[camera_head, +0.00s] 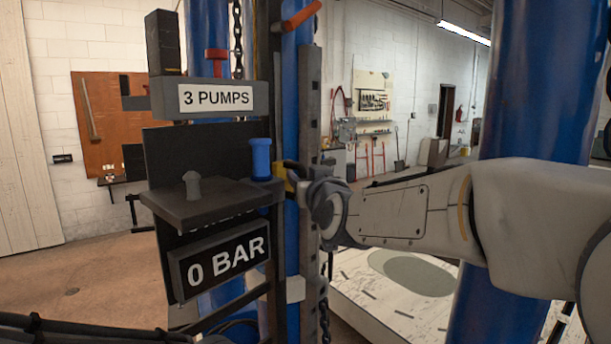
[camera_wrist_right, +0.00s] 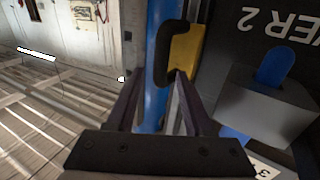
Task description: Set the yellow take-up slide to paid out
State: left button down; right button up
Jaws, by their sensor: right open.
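The yellow take-up slide (camera_wrist_right: 187,50) shows in the right wrist view as a yellow block with a black handle (camera_wrist_right: 164,50), beside a blue post. In the head view only a small yellow part (camera_head: 292,172) shows, mostly hidden behind my right gripper (camera_head: 303,184). In the right wrist view the two fingers of my right gripper (camera_wrist_right: 156,88) are apart, with the handle just beyond their tips. I cannot tell whether the fingers touch the handle. My left gripper is not in view.
A panel left of the slide carries a "3 PUMPS" sign (camera_head: 215,98), a "0 BAR" sign (camera_head: 226,258), a blue knob (camera_head: 261,158) and a grey knob (camera_head: 192,185) on a shelf. A chain (camera_head: 239,40) hangs close by. A thick blue column (camera_head: 535,80) stands right.

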jog(key=shift+c, duration=0.4)
grip_shut()
jog(key=shift+d+r, duration=0.1)
jog(key=shift+r, duration=0.1)
dwell(0.8)
